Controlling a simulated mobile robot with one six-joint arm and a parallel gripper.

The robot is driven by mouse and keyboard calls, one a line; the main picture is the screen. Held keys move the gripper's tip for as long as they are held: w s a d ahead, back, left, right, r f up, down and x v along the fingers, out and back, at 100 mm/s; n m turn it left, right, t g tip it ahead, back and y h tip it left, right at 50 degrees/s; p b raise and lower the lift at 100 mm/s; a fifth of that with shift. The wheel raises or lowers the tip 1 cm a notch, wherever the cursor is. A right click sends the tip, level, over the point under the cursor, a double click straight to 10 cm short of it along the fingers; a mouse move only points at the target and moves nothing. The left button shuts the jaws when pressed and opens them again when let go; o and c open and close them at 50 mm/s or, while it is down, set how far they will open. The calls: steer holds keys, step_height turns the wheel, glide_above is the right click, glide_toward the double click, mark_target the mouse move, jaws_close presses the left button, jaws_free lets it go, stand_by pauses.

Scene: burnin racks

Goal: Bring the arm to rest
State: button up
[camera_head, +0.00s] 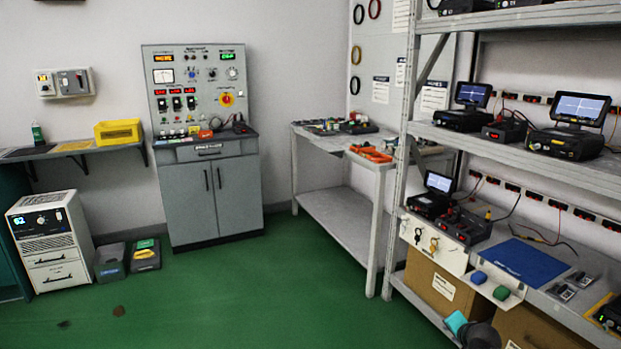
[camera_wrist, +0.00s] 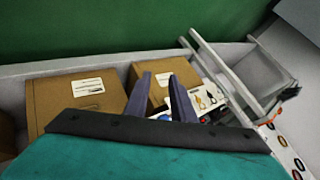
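My gripper (camera_wrist: 160,76) shows in the wrist view as two dark blue-grey fingers standing apart, with nothing held between them. A cardboard box (camera_wrist: 142,86) and part of a white panel with hanging tags (camera_wrist: 205,94) show behind and beside the fingers. A teal and dark grey part of my arm (camera_head: 470,330) shows at the bottom right of the head view, in front of the lower rack. The fingers cannot be made out in the head view.
A metal rack (camera_head: 399,170) with instruments, a blue mat (camera_head: 540,260) and boxes (camera_head: 434,286) fills the right side. A workbench (camera_head: 338,205), a control cabinet (camera_head: 211,195) and a white unit (camera_head: 50,238) stand along the walls. The green floor (camera_head: 260,290) between is mostly clear.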

steer(key=s+a+f+n+g+y, duration=0.1)
steer(key=s+a+f+n+g, duration=0.2)
steer(key=s+a+f, duration=0.5)
steer(key=s+a+f+n+g+y, duration=0.2)
steer(key=s+a+f, duration=0.2)
steer(key=a+f, duration=0.8)
steer(key=s+a+f+n+g+y, duration=0.1)
steer(key=s+a+f+n+g, duration=0.3)
steer(key=a+f, duration=0.6)
steer(key=s+f+n+g+h, duration=0.1)
steer(key=s+f+n+g, duration=0.15)
steer(key=s, duration=0.65)
steer(key=s+f+n+g+h, duration=0.1)
steer(key=s+f+g, duration=0.15)
steer(key=s, duration=0.75)
step_height(320, 180, up, 14)
steer(key=s+p, duration=0.1)
steer(key=p, duration=1.2)
steer(key=shift+s+a+y, duration=0.3)
steer(key=shift+s+a, duration=0.05)
steer(key=shift+a, duration=0.05)
